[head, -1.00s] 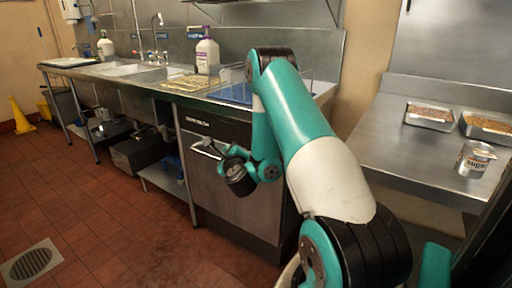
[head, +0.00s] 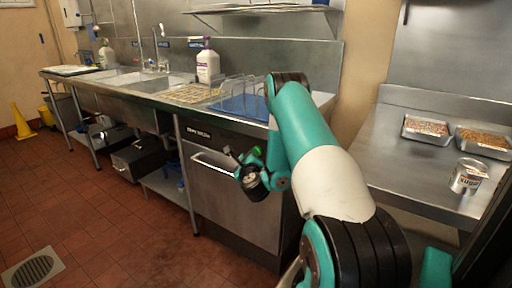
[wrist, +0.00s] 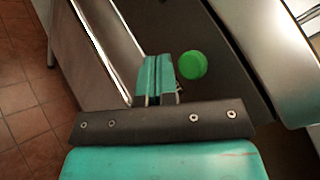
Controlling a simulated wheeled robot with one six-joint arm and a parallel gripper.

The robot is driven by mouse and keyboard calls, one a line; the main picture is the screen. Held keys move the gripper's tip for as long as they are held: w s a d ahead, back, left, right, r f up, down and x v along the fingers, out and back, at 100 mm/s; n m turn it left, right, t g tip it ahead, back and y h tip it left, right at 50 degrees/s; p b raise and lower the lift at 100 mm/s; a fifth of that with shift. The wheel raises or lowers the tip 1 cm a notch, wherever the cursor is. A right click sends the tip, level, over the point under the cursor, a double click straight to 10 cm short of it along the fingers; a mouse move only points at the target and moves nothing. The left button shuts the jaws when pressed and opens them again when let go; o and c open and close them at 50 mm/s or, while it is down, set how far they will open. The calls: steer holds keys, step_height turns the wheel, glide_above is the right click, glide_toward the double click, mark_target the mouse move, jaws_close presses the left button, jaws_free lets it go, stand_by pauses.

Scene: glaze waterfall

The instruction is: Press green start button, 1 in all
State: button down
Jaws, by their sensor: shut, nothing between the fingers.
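The green start button (wrist: 193,65) shows in the wrist view as a round green disc on the dark front strip of the machine under the counter. In the head view it is a small green spot (head: 257,150) just beside my gripper (head: 238,157). In the wrist view my gripper (wrist: 158,78) is shut and empty, its teal fingers pointing at the panel just left of the button. I cannot tell whether the fingertips touch the panel; the button appears clear of them.
The machine's door has a long bar handle (head: 210,166), left of my fingers. A blue rack (head: 240,105) and a white jug (head: 207,66) stand on the counter above. Food trays (head: 426,130) and a can (head: 467,176) are on the right table.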

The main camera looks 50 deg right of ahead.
mark_target(257, 152)
steer(key=d+p, duration=0.3)
steer(key=shift+w+r, duration=0.1)
stand_by(1.0)
steer(key=shift+d+r+p, duration=0.1)
steer(key=shift+d+p, duration=0.25)
steer(key=shift+p, duration=0.7)
stand_by(0.4)
steer(key=shift+d, duration=0.15)
stand_by(0.5)
steer(key=shift+w+r+t+p, duration=0.3)
steer(key=shift+w+p, duration=0.5)
steer(key=shift+p, duration=1.35)
stand_by(1.0)
steer(key=shift+a+f, duration=0.15)
steer(key=shift+a, duration=0.1)
stand_by(0.6)
